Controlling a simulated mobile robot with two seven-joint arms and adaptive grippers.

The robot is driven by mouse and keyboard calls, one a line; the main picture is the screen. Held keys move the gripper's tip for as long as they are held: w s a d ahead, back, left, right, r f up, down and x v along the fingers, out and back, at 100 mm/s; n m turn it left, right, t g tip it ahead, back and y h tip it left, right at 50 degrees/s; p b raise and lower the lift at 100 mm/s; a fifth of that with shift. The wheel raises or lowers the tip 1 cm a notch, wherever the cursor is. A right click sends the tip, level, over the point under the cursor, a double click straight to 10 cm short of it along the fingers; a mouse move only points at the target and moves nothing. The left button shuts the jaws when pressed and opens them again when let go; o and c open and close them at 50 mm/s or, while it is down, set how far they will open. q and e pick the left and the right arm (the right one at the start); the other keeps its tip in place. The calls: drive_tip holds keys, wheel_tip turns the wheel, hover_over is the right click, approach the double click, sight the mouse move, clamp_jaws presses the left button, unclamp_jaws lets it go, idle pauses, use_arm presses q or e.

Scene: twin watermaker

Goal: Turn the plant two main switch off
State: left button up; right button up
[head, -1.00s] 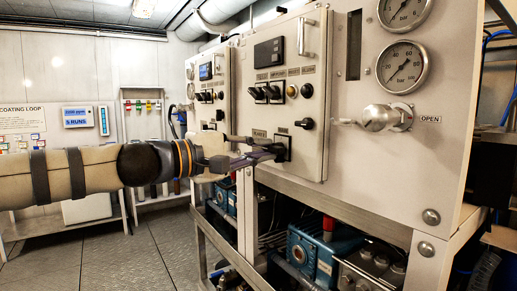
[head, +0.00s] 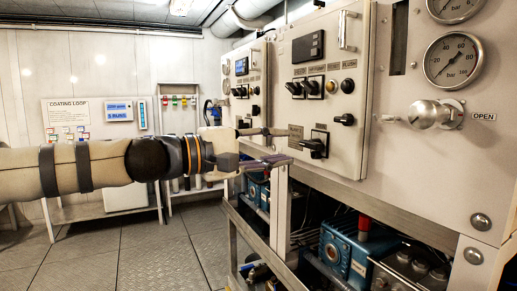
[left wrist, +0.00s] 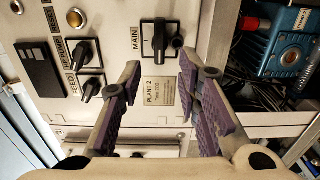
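My right gripper is not in view.
Smaller black knobs (head: 312,87) sit higher on the panel, and another knob (head: 344,119) is to the right. A metal rail (head: 370,208) runs below, over blue pumps (head: 350,250). A valve handle (head: 435,114) and gauge (head: 453,60) are at right. The floor at left is clear.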

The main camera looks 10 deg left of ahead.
use_arm(q)
drive_tip(key=v, duration=0.7)
drive_tip(key=shift+s+f, duration=0.1)
drive_tip(key=shift+s, duration=0.05)
